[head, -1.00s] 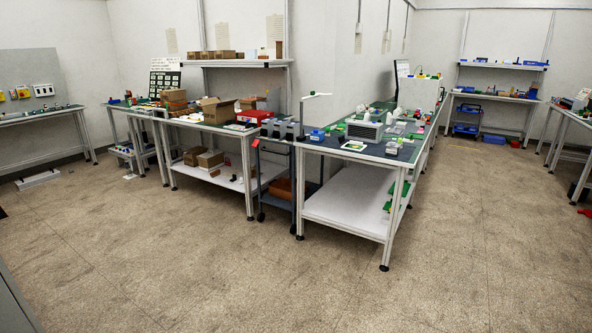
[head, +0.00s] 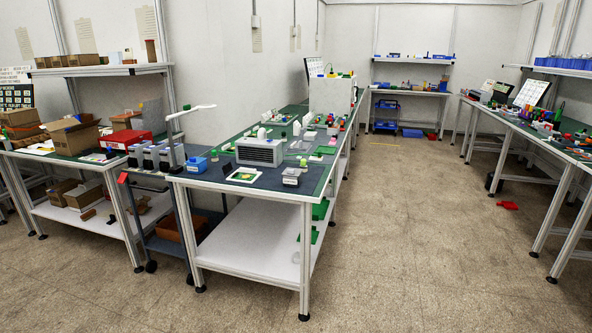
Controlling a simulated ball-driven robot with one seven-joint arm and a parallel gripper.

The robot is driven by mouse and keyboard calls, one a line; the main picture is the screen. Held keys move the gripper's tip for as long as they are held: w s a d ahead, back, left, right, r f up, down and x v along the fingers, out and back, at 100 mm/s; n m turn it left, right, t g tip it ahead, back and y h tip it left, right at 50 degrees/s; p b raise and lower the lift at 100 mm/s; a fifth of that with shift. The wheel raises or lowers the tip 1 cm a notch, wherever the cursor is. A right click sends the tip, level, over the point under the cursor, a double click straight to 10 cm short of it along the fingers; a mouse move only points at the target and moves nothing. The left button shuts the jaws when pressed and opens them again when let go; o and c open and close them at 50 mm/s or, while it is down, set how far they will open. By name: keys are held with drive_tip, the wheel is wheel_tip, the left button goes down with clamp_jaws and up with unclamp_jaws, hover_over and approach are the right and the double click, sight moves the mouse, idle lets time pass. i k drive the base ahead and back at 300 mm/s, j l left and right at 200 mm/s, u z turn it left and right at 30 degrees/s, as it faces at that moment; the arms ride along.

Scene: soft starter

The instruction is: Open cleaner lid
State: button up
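A grey box-shaped machine with a slatted front (head: 260,151) stands on the near workbench (head: 240,181). It may be the cleaner, but at this distance I cannot tell. A small grey and white device (head: 292,177) sits to its right, near the bench's front edge. I cannot make out any lid or whether it is open or shut. My gripper is not in view.
A blue cart (head: 168,238) stands against the near bench's left side. A bench with cardboard boxes (head: 72,136) is at the left. Another bench (head: 540,145) runs along the right. The floor (head: 420,250) between is mostly clear, with a red item (head: 507,205) lying on it.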

sight(195, 160)
drive_tip(key=i+u, duration=0.5)
drive_tip(key=i+l+u, duration=0.2)
drive_tip(key=i+u, duration=0.3)
drive_tip(key=i, duration=0.15)
drive_tip(key=i+j+u, duration=0.15)
drive_tip(key=i+u, duration=0.25)
drive_tip(key=i, duration=0.15)
drive_tip(key=i+u, duration=0.4)
drive_tip(key=i, duration=0.15)
